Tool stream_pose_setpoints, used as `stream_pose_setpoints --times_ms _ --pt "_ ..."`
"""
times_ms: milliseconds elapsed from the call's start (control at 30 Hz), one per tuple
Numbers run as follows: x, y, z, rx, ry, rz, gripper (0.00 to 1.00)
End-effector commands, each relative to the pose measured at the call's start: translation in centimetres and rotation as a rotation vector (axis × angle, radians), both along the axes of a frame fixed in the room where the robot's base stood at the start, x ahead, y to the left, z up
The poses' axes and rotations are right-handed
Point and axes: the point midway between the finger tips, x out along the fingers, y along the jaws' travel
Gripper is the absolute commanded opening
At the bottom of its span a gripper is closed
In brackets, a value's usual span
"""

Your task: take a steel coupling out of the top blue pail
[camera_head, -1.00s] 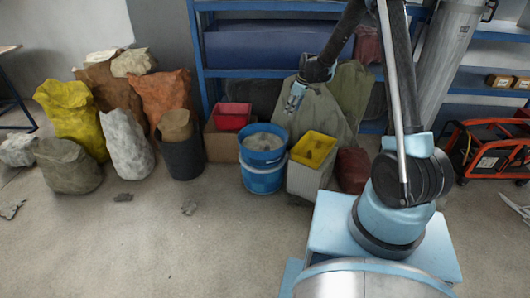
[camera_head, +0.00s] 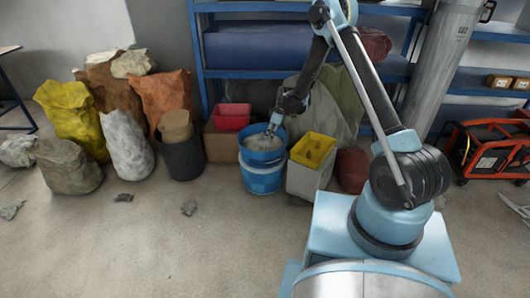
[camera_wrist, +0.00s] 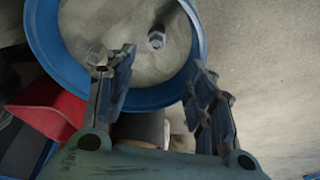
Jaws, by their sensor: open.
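The top blue pail (camera_head: 250,157) stands stacked on another blue pail (camera_head: 262,182) in the head view. Its rim (camera_wrist: 40,35) fills the upper left of the wrist view, and pale grey material covers its inside. A small steel coupling (camera_wrist: 156,40) shows on that material, toward the right of the pail. My gripper (camera_head: 272,129) is at the top pail's mouth in the head view. In the wrist view my gripper (camera_wrist: 162,68) is open and empty, with its two fingers apart and the coupling seen beyond the gap between them.
A yellow bin (camera_head: 313,149) on a pale box stands close right of the pails. A red bin (camera_head: 231,116) on a cardboard box stands close left. A dark bucket (camera_head: 184,158) and several sacks are farther left. The floor in front is mostly clear.

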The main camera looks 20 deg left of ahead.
Motion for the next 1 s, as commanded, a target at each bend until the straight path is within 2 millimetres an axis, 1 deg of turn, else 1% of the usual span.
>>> stream_pose_setpoints --times_ms 33,200,400,500,733,1000 --pt "0.1 0.3 -0.8 0.0 0.0 0.0 0.5" --pt "0.1 0.9 -3.1 0.0 0.0 -0.001 0.5" --pt "0.2 1.6 -5.6 0.0 0.001 -0.002 0.5" --pt "0.2 1.9 -6.3 0.0 0.001 -0.002 0.5" --pt "0.3 2.0 -7.3 0.0 0.0 -0.002 0.5" --pt "0.6 2.4 -10.5 0.0 0.001 -0.002 0.5"
